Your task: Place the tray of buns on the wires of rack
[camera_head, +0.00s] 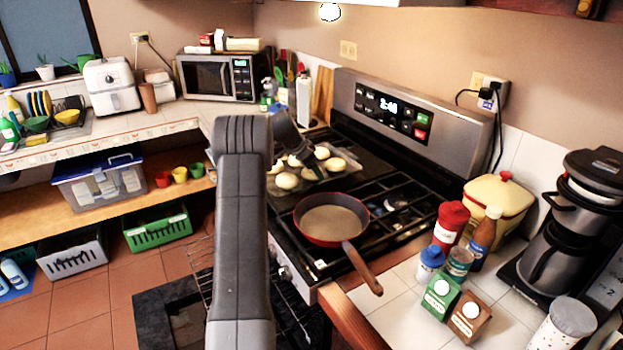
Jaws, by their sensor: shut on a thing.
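The tray of buns (350,180) is a dark flat tray with several pale round buns (320,153). It is over the back left of the stove top; I cannot tell whether it rests there or is slightly raised. My gripper (308,160) is at the tray, shut on it, with my grey arm hiding the tray's left part and much of the grip. The wire rack (200,262) shows low down at the open oven front, left of my arm. My arm hides much of it.
A red pan (331,220) sits on the front burners, its wooden handle (362,268) jutting past the stove edge. The open oven door (150,310) lies low at the left. Jars, boxes and a coffee maker (560,220) crowd the right counter.

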